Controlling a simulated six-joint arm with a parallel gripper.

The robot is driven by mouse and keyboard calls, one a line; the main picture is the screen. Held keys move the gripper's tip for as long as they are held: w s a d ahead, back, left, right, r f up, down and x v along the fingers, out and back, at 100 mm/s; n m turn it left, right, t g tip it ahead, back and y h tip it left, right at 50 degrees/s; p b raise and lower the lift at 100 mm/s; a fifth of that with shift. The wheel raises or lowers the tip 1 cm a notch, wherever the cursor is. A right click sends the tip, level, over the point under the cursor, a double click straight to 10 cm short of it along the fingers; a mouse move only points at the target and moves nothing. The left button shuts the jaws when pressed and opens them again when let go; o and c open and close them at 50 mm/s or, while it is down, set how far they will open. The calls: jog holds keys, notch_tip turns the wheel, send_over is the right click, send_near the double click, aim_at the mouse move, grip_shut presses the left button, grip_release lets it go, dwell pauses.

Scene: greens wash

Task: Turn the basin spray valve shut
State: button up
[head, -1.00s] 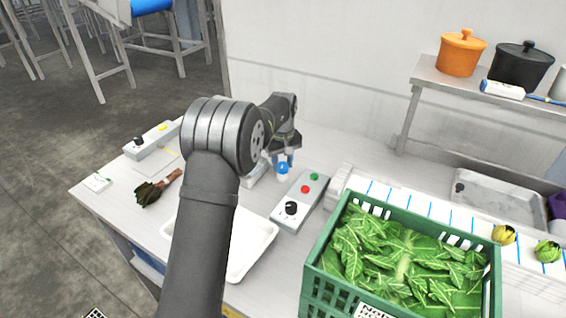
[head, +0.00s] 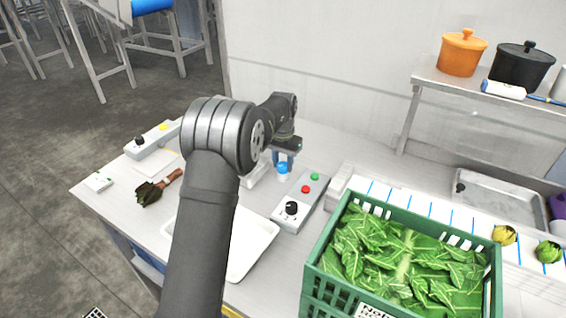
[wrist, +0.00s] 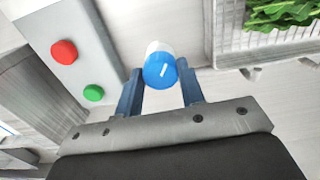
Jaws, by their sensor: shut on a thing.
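The spray valve is a blue knob with a white line on its top, on a white base. In the head view the knob (head: 282,169) stands on the bench just left of a grey control box. My gripper (head: 283,160) is over it, pointing down. In the wrist view the blue fingers of my gripper (wrist: 160,76) are on either side of the knob (wrist: 160,71), shut on it. The white line on the knob slants. The lower part of the valve is partly hidden.
The control box (head: 309,188) has red and green buttons and a black dial. A green crate (head: 317,252) of leaves stands at the front right. A white tray (head: 262,246) lies beside my arm.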

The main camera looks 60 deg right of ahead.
aim_at(283, 165)
jog(key=shift+r+m, duration=0.1)
jog(key=shift+m, duration=1.1)
jog(key=shift+d, duration=0.1)
jog(key=o, duration=1)
notch_tip(283, 165, up, 17)
jog(key=shift+r, duration=0.15)
notch_tip(283, 165, down, 18)
jog(key=shift+r, duration=0.25)
dwell(0.5)
